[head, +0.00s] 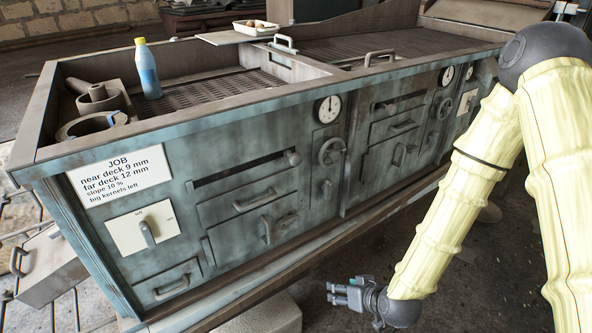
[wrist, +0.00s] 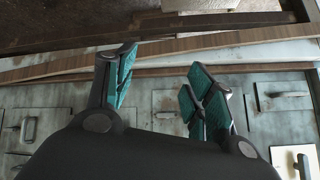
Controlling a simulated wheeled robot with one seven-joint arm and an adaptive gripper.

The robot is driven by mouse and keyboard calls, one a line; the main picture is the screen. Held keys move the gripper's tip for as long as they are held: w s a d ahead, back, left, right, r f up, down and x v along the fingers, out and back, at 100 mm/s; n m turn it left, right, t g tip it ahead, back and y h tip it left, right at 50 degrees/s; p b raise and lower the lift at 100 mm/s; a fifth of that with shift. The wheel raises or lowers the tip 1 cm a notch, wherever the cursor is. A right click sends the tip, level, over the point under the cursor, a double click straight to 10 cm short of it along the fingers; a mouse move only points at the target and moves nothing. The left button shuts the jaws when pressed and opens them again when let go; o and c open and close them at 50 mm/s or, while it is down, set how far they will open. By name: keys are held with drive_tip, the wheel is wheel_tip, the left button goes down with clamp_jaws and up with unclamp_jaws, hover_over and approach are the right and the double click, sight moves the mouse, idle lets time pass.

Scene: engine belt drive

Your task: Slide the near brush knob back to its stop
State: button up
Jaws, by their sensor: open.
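The near brush knob (head: 293,158) is a small rounded grey knob. In the head view it sits at the right end of a long dark slot (head: 240,179) in the near half of the green machine front. My gripper (head: 333,293) is low in the head view, below and in front of the machine, well apart from the knob, with its fingers toward the left. In the wrist view my gripper (wrist: 162,60) shows two spread teal-padded fingers with nothing between them. I cannot make out the knob in the wrist view.
Near the slot are a drawer handle (head: 251,203), a lever (head: 265,230), a handwheel (head: 331,151) and a dial (head: 327,109). A job card (head: 120,175) and a switch plate (head: 144,230) are to the left. A wooden rail (head: 300,257) runs along the machine's bottom. A bottle (head: 148,70) stands on top.

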drive_tip(key=w+a+r+n+t+y+b, duration=0.2)
drive_tip(key=w+a+r+t+y+b, duration=0.15)
drive_tip(key=w+r, duration=0.65)
drive_tip(key=n+t+y+b, duration=0.3)
drive_tip(key=t, duration=0.1)
approach(298, 160)
drive_tip(key=shift+h, duration=0.25)
drive_tip(key=x, duration=1.1)
drive_tip(key=shift+a, duration=0.1)
drive_tip(key=shift+c, duration=0.4)
clamp_jaws()
